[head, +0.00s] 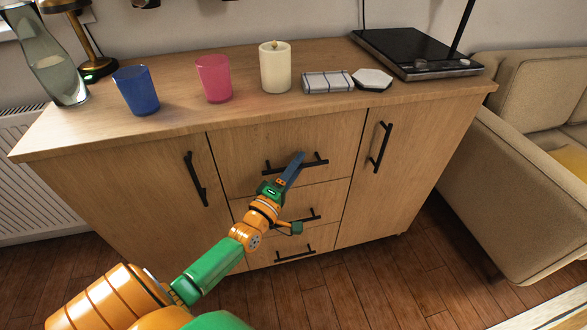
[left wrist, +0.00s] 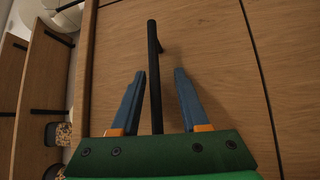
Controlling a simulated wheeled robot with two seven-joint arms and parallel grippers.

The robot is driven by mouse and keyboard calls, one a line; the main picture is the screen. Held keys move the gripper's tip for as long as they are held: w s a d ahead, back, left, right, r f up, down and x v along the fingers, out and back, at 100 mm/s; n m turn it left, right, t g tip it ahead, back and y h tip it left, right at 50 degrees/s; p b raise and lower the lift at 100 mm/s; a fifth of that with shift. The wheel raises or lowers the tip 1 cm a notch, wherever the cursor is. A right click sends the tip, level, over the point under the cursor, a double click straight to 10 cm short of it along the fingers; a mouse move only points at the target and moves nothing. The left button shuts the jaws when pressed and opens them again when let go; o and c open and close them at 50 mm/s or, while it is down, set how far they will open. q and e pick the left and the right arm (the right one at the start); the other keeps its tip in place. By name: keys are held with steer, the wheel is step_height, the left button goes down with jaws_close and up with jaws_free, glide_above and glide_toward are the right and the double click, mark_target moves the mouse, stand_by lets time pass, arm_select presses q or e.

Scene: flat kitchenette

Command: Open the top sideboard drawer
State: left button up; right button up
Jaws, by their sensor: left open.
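The wooden sideboard (head: 150,185) stands ahead, with a column of drawers between two doors. Its top drawer (head: 240,150) looks shut, its front flush with the doors. A black bar handle (head: 316,161) crosses the drawer front. My left gripper (head: 296,160) is at the middle of this handle, and its fingers hide part of the bar. In the left wrist view, my left gripper (left wrist: 160,90) is open, its blue fingers on either side of the black handle (left wrist: 153,65). Gaps show between the bar and both fingers. My right gripper is in neither view.
A beige sofa (head: 500,180) is close on the right. Wooden floor (head: 360,280) lies clear in front.

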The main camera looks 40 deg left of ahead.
arm_select(q)
steer(key=shift+s+d+r, duration=0.1)
steer(key=shift+s+r, duration=0.2)
steer(key=shift+s, duration=0.05)
steer(key=shift+c, duration=0.9)
jaws_close()
